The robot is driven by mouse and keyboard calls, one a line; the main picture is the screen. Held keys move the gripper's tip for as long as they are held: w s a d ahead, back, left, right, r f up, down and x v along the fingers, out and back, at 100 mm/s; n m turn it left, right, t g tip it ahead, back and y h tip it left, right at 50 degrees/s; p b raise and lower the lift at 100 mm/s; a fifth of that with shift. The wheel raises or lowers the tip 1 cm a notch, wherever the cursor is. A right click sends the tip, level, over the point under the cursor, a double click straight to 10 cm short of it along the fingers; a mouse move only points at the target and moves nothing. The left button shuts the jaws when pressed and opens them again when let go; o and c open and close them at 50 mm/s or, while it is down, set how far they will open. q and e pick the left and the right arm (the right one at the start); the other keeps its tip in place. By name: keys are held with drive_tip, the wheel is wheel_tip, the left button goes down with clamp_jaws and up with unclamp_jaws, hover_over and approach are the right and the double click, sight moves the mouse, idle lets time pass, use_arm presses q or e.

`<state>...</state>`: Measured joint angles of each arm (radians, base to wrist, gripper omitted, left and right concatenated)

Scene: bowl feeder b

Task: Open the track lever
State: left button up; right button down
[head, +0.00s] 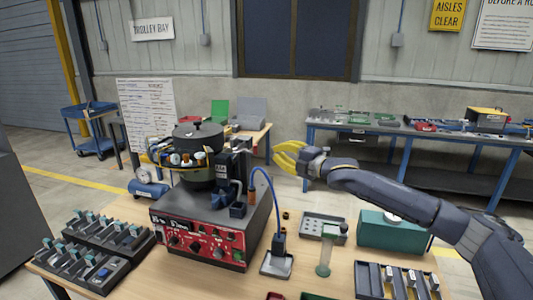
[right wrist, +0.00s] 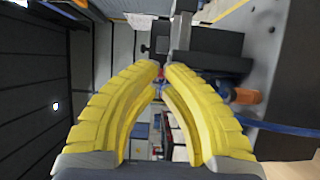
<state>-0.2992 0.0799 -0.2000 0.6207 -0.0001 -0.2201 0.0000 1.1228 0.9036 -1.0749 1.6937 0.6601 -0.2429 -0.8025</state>
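The bowl feeder stands on the wooden bench, with a dark lidded bowl (head: 198,140) above a red-fronted control box (head: 200,238). A dark upright track assembly (head: 238,172) stands at the bowl's right side. I cannot clearly pick out the track lever on it. My right gripper (head: 278,155) has yellow fingers and hangs in the air to the right of this assembly, apart from it. In the right wrist view its fingertips (right wrist: 162,68) nearly meet, with nothing seen held between them. My left gripper is not in view.
A blue cable (head: 268,185) arches below my right gripper to a small stand (head: 277,262). A teal box (head: 392,236), a grey tray (head: 322,227) and a clear-green cylinder (head: 325,252) stand on the right. Dark racks of parts (head: 95,265) lie front left.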

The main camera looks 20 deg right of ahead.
drive_tip(key=shift+s+d, duration=0.15)
drive_tip(key=shift+d, duration=0.4)
drive_tip(key=shift+s+d, duration=0.15)
drive_tip(key=shift+d, duration=0.4)
drive_tip(key=shift+a, duration=0.1)
